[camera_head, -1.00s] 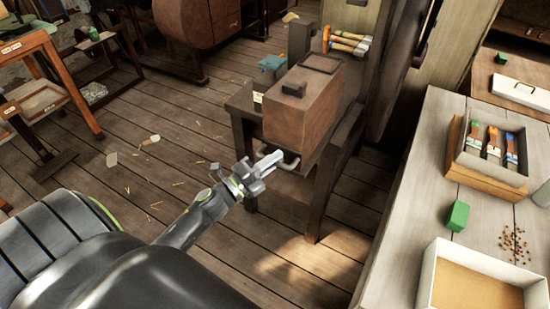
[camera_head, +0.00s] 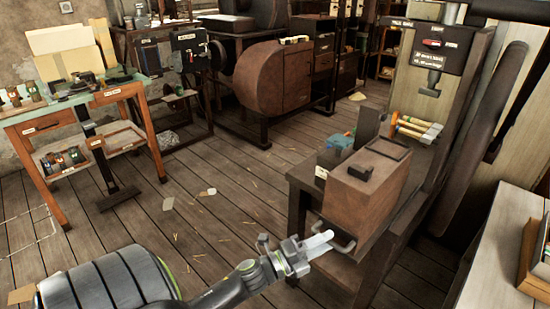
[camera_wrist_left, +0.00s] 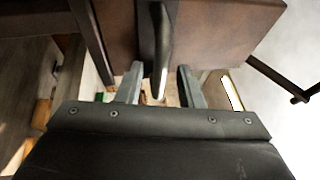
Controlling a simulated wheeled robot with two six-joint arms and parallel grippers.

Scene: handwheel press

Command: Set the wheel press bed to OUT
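A brown box-shaped block (camera_head: 360,200) stands on a dark stand at the right in the head view. I cannot tell for sure whether it is the press bed. A grey bar handle (camera_head: 337,238) sticks out low on its near side. My left gripper (camera_head: 318,245) is at this handle. In the left wrist view, the handle (camera_wrist_left: 161,50) reaches down between the two fingers of my left gripper (camera_wrist_left: 160,88). The fingers are apart, with gaps on both sides of the bar. My right gripper is not in view. No bed position label can be read.
A dark post with a panel (camera_head: 432,48) and a red switch rises behind the block. Orange-handled tools (camera_head: 415,128) sit beside it. A pale worktop (camera_head: 495,265) is at the right edge. An orange-framed bench (camera_head: 75,115) stands left. The plank floor between is mostly open.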

